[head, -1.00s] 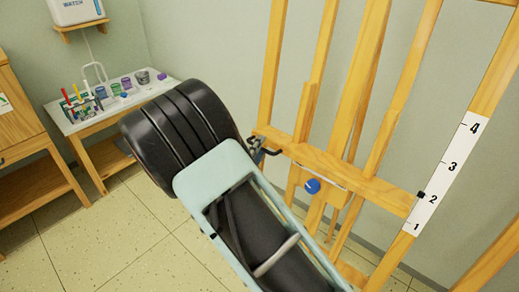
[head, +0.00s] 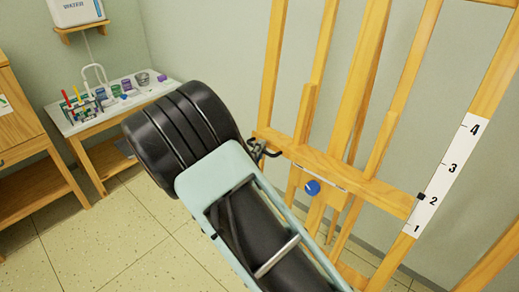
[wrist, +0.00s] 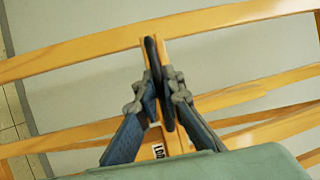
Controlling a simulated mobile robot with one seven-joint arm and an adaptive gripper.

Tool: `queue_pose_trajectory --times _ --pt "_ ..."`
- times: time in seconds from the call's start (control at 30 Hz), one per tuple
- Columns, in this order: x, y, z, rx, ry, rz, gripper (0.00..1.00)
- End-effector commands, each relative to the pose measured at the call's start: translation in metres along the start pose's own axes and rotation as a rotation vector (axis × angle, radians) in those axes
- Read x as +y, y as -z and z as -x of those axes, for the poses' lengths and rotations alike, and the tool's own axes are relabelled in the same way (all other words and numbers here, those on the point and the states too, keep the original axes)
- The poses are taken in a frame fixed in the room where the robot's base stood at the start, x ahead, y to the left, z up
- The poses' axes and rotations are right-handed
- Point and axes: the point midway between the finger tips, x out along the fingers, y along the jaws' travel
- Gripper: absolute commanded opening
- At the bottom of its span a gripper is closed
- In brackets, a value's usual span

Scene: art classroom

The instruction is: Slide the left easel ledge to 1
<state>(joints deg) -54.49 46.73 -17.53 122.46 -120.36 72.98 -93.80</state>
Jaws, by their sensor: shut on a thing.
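The easel's wooden ledge (head: 350,177) is a crossbar slanting down to the right in the head view. A black pointer (head: 421,197) at its right end sits about level with the 2 on the white number strip (head: 453,165), which shows 1 to 4. A blue knob (head: 312,187) is below the ledge. My gripper (head: 263,149) is shut on the ledge's left end; my arm hides part of the area below. In the wrist view, my gripper's fingers (wrist: 160,85) pinch the ledge (wrist: 176,50) from both sides.
A small table (head: 85,122) with markers and paint jars stands at the back left, beside a wooden cabinet (head: 30,140). A water container (head: 76,12) sits on a wall shelf. Easel uprights (head: 360,75) rise behind the ledge. Tiled floor (head: 100,240) is clear at lower left.

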Motion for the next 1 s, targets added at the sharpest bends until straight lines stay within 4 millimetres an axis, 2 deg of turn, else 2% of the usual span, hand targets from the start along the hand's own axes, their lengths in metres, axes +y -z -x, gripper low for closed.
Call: queue_pose_trajectory --times 0.13,0.4,0.5,0.63,0.97,1.0 --pt "0.018 -0.001 0.003 0.0 -0.005 0.004 0.0" --pt "0.078 -0.005 0.013 -0.002 -0.007 0.007 0.0" --pt "0.093 -0.006 0.015 -0.001 -0.005 0.005 0.0" --pt "0.102 -0.006 0.017 0.0 -0.004 0.003 0.0" --pt "0.106 -0.006 0.018 0.0 -0.01 0.002 0.0" --pt "0.107 -0.006 0.019 0.0 -0.011 0.002 0.1"
